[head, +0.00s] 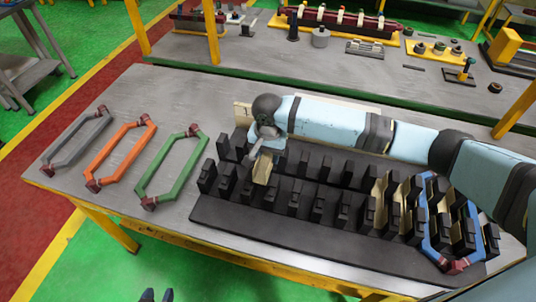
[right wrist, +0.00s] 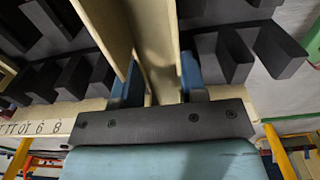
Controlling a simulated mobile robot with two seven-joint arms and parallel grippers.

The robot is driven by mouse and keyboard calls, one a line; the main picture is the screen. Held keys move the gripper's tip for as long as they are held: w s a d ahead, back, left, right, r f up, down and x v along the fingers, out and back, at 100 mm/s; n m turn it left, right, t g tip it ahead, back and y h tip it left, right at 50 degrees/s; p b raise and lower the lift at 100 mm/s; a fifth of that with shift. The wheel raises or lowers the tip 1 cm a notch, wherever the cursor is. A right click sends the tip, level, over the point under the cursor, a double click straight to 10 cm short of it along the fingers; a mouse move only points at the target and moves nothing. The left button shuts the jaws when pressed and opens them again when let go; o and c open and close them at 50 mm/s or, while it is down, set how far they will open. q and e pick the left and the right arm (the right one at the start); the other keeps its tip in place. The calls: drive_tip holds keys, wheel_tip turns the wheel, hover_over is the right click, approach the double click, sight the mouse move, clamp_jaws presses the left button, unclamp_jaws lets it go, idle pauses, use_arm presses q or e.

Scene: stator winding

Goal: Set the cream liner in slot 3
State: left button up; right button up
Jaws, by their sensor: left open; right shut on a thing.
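My right gripper (head: 268,150) reaches in from the right, over the left part of the black slotted stator (head: 260,225). It is shut on a cream liner (head: 262,170), which hangs below it among the black teeth. In the right wrist view the liner (right wrist: 157,45) is a folded channel between the two blue fingers (right wrist: 160,85). I cannot tell whether its lower edge is inside a slot, or which slot number it is over. Only the fingertips of my left gripper (head: 157,295) show at the bottom edge, apart and empty, away from the stator.
More cream liners (head: 392,190) stand in slots at the stator's right, where a blue coil (head: 428,245) sits. Green (head: 170,170), orange (head: 118,155) and grey (head: 75,140) coils lie on the table's left. A numbered cream strip (right wrist: 65,125) runs along the stator's back.

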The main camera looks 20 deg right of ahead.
idle(0.3)
idle(0.4)
drive_tip(key=shift+f, duration=0.35)
drive_tip(key=shift+f, duration=3)
drive_tip(key=shift+f+b, duration=0.3)
drive_tip(key=shift+f, duration=0.2)
drive_tip(key=shift+f+p, duration=0.35)
drive_tip(key=shift+f, duration=0.1)
drive_tip(key=o, duration=0.8)
